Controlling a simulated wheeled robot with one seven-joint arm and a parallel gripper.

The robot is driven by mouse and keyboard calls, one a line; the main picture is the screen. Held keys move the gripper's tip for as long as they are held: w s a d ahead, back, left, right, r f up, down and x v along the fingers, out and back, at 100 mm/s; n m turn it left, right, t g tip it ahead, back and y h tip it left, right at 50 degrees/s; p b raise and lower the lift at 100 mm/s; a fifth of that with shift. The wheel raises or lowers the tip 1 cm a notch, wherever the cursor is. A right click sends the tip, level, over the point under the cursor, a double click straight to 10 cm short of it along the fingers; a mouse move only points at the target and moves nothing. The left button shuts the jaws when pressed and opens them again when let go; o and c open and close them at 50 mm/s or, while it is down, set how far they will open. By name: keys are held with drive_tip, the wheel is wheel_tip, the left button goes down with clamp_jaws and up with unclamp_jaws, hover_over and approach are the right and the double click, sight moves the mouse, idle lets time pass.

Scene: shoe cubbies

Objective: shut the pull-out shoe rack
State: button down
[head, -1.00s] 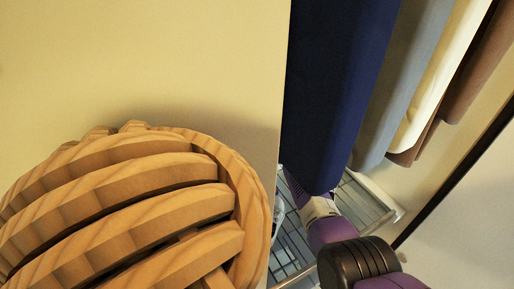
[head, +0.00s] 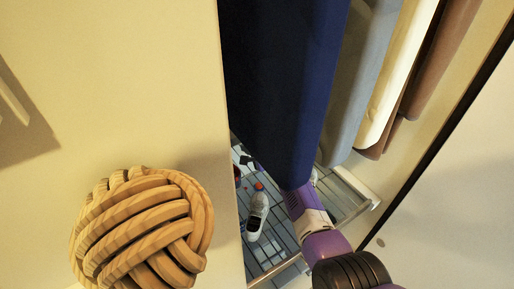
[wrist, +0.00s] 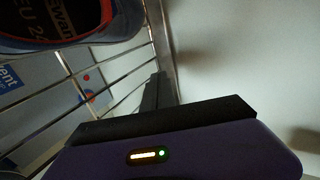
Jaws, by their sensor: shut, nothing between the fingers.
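The shoe rack (head: 272,250) is a metal wire rack low in the closet, under the hanging clothes. A pale shoe (head: 257,215) stands on it. In the wrist view the rack's rails (wrist: 160,40) run along the left and centre, with a dark shoe (wrist: 55,22) showing printed sole text at top left. My purple arm reaches down into the closet in the head view, and its end is hidden behind the navy garment. My gripper (wrist: 157,90) is shut and empty, close beside the rack's end rail; I cannot tell if it touches.
Navy (head: 280,90), grey (head: 355,90), cream (head: 398,85) and brown (head: 440,60) garments hang over the rack. A woven wooden ball (head: 145,230) is at lower left, before a cream panel (head: 120,80). A pale wall (wrist: 245,60) fills the wrist view's right.

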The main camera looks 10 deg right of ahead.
drive_tip(key=p+v, duration=0.4)
drive_tip(key=v, duration=0.4)
drive_tip(key=shift+w+d+r+n, duration=0.1)
drive_tip(key=shift+w+d+n, duration=0.05)
drive_tip(key=shift+n, duration=0.15)
drive_tip(key=s+d+r+n+t+h, duration=0.3)
drive_tip(key=s+d+r+n+t, duration=0.15)
drive_tip(key=r, duration=0.25)
drive_tip(key=s+r+n, duration=0.3)
drive_tip(key=s+n, duration=0.2)
drive_tip(key=s, duration=2.1)
drive_tip(key=s+r+n, duration=0.3)
drive_tip(key=s+n, duration=0.1)
drive_tip(key=s, duration=2.3)
wheel_tip(320, 180, up, 24)
drive_tip(key=g+p, duration=0.1)
drive_tip(key=p, duration=2.2)
drive_tip(key=shift+h+p, duration=0.35)
drive_tip(key=shift+h, duration=0.05)
